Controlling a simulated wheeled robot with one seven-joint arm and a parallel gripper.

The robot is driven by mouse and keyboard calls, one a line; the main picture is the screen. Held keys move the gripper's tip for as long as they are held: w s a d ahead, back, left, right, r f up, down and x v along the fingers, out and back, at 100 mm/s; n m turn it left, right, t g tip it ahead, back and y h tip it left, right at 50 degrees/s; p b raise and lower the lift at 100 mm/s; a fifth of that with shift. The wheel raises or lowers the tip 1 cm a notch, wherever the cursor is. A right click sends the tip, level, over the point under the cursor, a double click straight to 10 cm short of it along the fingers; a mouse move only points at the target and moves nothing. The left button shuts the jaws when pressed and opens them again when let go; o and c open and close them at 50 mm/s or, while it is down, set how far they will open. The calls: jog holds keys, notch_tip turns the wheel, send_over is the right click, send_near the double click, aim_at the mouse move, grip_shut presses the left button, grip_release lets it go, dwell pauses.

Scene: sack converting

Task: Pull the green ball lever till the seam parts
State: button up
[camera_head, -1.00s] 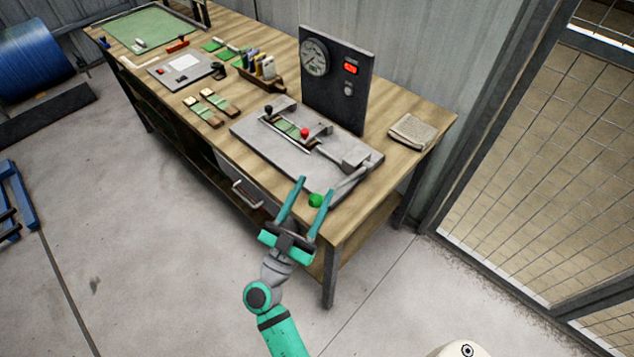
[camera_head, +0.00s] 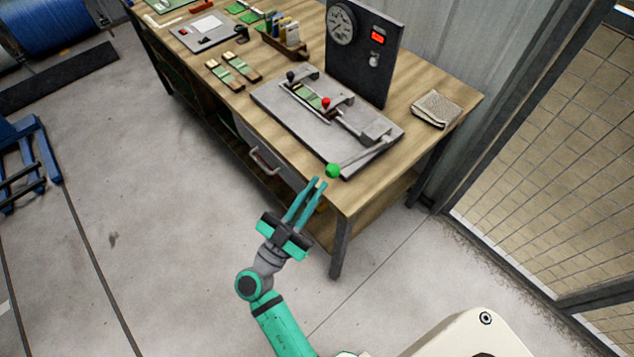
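The green ball (camera_head: 333,170) sits on the end of a grey lever (camera_head: 362,157) at the front right corner of a grey press plate (camera_head: 275,101) on the bench. My gripper (camera_head: 319,182) is just in front of the ball, to its lower left. Its two teal fingers lie close together with only a thin gap, and nothing shows between them. The ball appears beyond the fingertips; whether they touch it is hard to tell. A green strip (camera_head: 306,95) lies in the press clamps, beside a red knob (camera_head: 326,102). Its seam is too small to make out.
A dark panel (camera_head: 368,70) with a gauge (camera_head: 341,24) and a red display stands behind the plate. A folded cloth (camera_head: 436,109) lies at right. The bench (camera_head: 455,90) has a drawer handle (camera_head: 264,161) in front.

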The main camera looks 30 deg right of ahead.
jog(key=r+m+g, duration=0.1)
jog(key=r+g, duration=0.1)
jog(key=s+r+m+g+y, duration=0.1)
jog(key=r+m+g, duration=0.1)
jog(key=r, duration=0.1)
jog(key=r+m+g, duration=0.2)
jog(key=shift+s+d+r+g+y, duration=0.2)
jog(key=shift+s+r+g+y, duration=0.1)
jog(key=shift+y, duration=0.1)
grip_shut()
jog(key=n+t+y, duration=0.2)
jog(key=y, duration=0.5)
send_over(328, 168)
jog(key=s, duration=0.2)
jog(key=f, duration=0.1)
jog(key=a+f, duration=0.1)
jog(key=shift+f+n, duration=0.3)
jog(key=shift+f, duration=0.05)
jog(key=shift+w+f, duration=0.25)
jog(key=shift+f, duration=0.45)
jog(key=shift+s, duration=0.1)
